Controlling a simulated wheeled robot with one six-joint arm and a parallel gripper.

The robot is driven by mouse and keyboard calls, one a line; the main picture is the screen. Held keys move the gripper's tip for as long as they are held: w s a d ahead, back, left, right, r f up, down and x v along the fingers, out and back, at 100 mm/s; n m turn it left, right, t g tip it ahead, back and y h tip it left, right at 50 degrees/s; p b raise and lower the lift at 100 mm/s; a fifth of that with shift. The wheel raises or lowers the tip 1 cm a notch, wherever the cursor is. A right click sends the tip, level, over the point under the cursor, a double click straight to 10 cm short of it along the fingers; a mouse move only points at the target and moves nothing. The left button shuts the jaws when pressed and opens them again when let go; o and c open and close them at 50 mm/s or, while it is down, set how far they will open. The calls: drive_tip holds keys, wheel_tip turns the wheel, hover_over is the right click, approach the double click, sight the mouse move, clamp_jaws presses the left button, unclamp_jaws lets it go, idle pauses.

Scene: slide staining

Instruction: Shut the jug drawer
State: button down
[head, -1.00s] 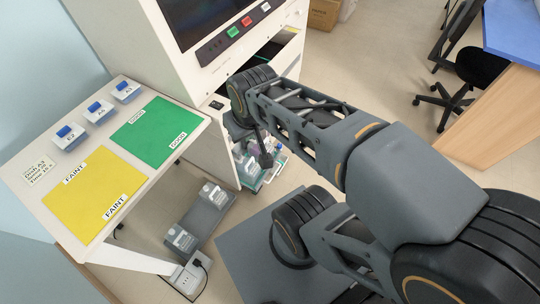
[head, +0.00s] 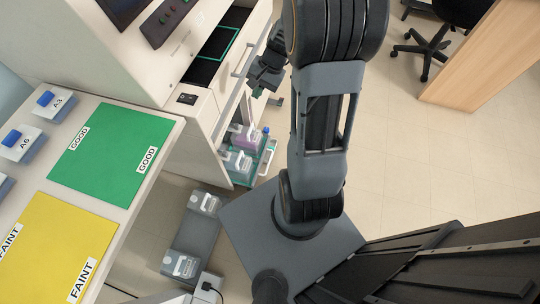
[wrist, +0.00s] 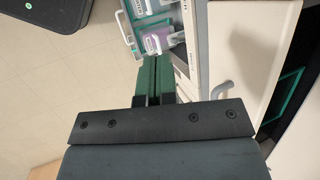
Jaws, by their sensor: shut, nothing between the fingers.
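The jug drawer (head: 268,158) stands open low on the white staining machine in the head view, a green-edged tray with jugs (head: 243,135) in it. It also shows at the top of the wrist view, its tray edge (wrist: 130,38) beside a jug with a purple label (wrist: 158,40). My gripper (head: 257,91) is above the jug drawer, beside the machine's front, partly hidden by my arm. In the wrist view its green fingers (wrist: 153,62) are together, empty, and overlap the drawer's near end in the picture. I cannot tell whether they touch it.
An upper drawer (head: 213,48) with a black inside and green outline is open; its handle (wrist: 222,90) is close to my gripper. Grey jugs stand on a floor mat (head: 193,238). A side table with a green mat (head: 112,150) is left.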

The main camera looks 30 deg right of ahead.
drive_tip(key=s+d+f+m+t+y+b, duration=0.1)
drive_tip(key=d+f+m+t+b, duration=0.35)
drive_tip(key=f, duration=1.25)
drive_tip(key=s+d+f+m+t+y+b, duration=0.1)
drive_tip(key=d+f+m+b, duration=0.6)
drive_tip(key=f, duration=1)
drive_tip(key=s+d+f+m+t+y+b, duration=0.1)
drive_tip(key=d+f+m+t+b, duration=0.35)
drive_tip(key=f, duration=1.25)
drive_tip(key=m+g+b, duration=0.2)
drive_tip(key=b, duration=0.3)
approach(266, 149)
drive_tip(key=x, duration=0.5)
drive_tip(key=shift+w+f, duration=0.1)
drive_tip(key=shift+f, duration=0.5)
drive_tip(key=shift+w+a+r, duration=0.1)
drive_tip(key=shift+w+a, duration=0.45)
drive_tip(key=shift+w, duration=0.05)
